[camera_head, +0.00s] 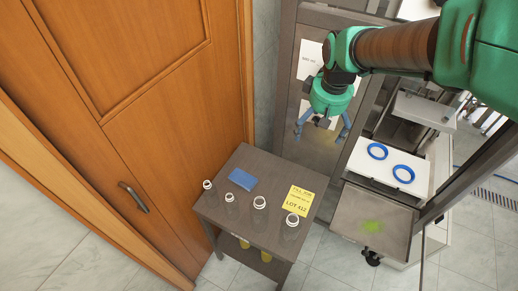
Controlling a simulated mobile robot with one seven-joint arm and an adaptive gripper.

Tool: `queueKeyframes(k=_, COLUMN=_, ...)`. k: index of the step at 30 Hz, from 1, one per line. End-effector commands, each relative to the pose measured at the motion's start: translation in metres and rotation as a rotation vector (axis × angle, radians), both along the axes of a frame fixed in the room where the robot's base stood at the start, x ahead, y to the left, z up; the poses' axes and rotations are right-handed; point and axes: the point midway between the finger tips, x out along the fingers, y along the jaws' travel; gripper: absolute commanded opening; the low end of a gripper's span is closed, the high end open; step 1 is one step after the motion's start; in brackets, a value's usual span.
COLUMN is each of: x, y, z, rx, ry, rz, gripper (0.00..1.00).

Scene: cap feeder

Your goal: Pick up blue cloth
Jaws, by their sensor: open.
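The blue cloth (242,179) lies flat and folded on the top of a small dark table (222,212), toward its back left. My gripper (318,132) hangs in the air behind and to the right of the table, with its blue fingers apart and nothing between them. It is well away from the cloth.
A wooden door (130,120) is at left. A machine with blue rings (403,173) is at right.

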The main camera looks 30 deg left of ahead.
Motion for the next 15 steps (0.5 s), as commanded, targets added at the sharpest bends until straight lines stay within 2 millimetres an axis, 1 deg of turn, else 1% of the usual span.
queueKeyframes(k=1, x=0.002, y=0.018, z=-0.014, rx=-0.009, ry=0.011, rz=0.034, gripper=0.97)
queueKeyframes(k=8, x=0.005, y=0.093, z=-0.071, rx=-0.046, ry=0.048, rz=0.185, gripper=0.97)
queueKeyframes(k=9, x=0.004, y=0.106, z=-0.082, rx=-0.053, ry=0.054, rz=0.211, gripper=0.97)
queueKeyframes(k=11, x=0.002, y=0.125, z=-0.098, rx=-0.063, ry=0.063, rz=0.251, gripper=0.97)
queueKeyframes(k=15, x=-0.007, y=0.17, z=-0.139, rx=-0.085, ry=0.084, rz=0.343, gripper=0.97)
